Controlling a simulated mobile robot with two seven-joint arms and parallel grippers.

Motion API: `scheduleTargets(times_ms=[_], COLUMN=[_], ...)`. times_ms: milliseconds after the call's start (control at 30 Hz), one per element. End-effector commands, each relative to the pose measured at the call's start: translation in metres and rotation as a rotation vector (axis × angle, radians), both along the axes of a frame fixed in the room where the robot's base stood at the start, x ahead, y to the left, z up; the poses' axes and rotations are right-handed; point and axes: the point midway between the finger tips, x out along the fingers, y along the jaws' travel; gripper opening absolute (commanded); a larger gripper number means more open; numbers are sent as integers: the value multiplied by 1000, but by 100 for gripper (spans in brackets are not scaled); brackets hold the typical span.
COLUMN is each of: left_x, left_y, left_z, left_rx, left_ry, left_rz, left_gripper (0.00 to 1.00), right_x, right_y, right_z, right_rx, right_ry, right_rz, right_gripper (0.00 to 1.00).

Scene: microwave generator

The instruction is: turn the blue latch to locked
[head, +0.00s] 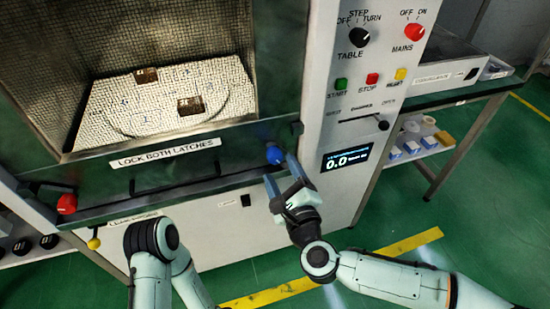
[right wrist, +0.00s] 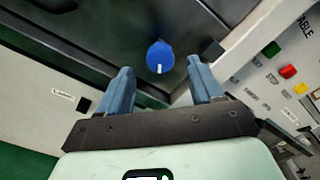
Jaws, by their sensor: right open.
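The blue latch (head: 274,154) is a round knob at the lower right of the microwave door. In the right wrist view the blue latch (right wrist: 160,56) shows a white mark at its lower edge. My right gripper (head: 282,178) is open just in front of and below the latch. In the right wrist view its two fingers (right wrist: 158,90) stand either side of the latch's line, with the latch beyond the tips and nothing between them. My left arm shows at the bottom centre; its gripper is not clearly seen.
A red latch (head: 67,204) sits at the door's lower left, with a yellow knob (head: 94,243) below. A "LOCK BOTH LATCHES" label (head: 165,153) is on the door. The control panel (head: 362,95) with knobs, buttons and a display stands right. A side table (head: 455,98) is farther right.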

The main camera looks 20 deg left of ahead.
Motion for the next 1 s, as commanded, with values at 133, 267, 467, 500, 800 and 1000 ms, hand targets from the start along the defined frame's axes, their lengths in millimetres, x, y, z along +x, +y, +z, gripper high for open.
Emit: scheduleTargets(times_ms=[133, 267, 467, 500, 800, 1000], left_x=[-10, -15, -18, -18, -19, -18], left_y=[2, 2, 3, 3, 3, 3], left_z=[-9, -12, -14, -14, -14, -14], left_rx=[-1, -3, -4, -3, -3, -3], left_ry=[34, 50, 61, 61, 62, 62], left_rz=[3, 4, 6, 6, 5, 5], left_gripper=[43, 43, 43, 43, 43, 43], right_x=[23, 38, 48, 49, 49, 49], right_y=[17, 27, 33, 33, 33, 33], right_z=[-1, 0, 0, 0, 0, 0], right_rx=[3, 2, 0, -1, -2, -2], right_ry=[0, 1, 1, 0, -1, -1], right_rz=[3, 2, 1, 1, 1, 0], right_gripper=[66, 66, 66, 66, 46, 14])
